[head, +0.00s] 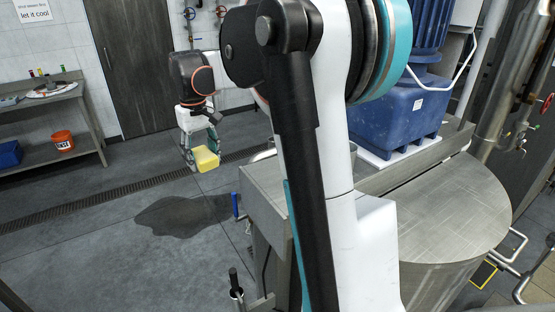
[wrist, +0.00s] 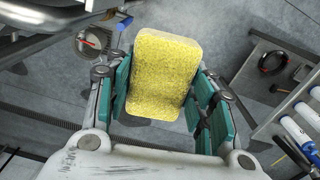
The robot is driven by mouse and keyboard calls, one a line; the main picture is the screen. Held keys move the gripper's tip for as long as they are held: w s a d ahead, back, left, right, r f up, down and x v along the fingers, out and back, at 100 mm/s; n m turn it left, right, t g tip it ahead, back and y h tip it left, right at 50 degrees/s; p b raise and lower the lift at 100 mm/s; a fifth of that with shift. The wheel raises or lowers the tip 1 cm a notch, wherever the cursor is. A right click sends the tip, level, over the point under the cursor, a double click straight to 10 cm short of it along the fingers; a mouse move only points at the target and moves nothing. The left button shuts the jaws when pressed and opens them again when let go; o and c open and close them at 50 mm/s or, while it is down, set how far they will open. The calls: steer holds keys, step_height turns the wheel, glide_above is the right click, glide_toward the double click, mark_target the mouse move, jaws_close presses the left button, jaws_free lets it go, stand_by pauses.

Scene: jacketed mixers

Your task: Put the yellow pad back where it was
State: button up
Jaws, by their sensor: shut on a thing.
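The yellow pad (head: 206,159) is a thick sponge-like block held up in the air, left of centre in the head view. My gripper (head: 201,151) is shut on it, pointing down above the floor. In the wrist view the pad (wrist: 163,70) sits between the teal finger pads of my gripper (wrist: 165,95), its long side running away from the palm. The pad touches no surface that I can see. The spot it came from cannot be told from these frames.
A steel bench (head: 50,102) with an orange bucket (head: 62,141) and a blue bin (head: 9,154) stands at the left. A steel vessel (head: 450,215) with blue machinery (head: 395,115) is at the right. A dark wet patch (head: 186,214) lies on open floor.

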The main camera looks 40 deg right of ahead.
steer(key=s+d+r+p, duration=0.8)
steer(key=s+r, duration=0.2)
steer(key=r, duration=0.1)
step_height(320, 180, up, 7)
steer(key=m+p, duration=0.1)
steer(key=p, duration=0.6)
glide_above(280, 182)
step_height(280, 182, down, 20)
steer(key=shift+f, duration=0.1)
steer(key=shift+f, duration=0.2)
steer(key=o, duration=1)
steer(key=shift+r, duration=0.1)
step_height(280, 182, up, 12)
steer(key=shift+r, duration=0.1)
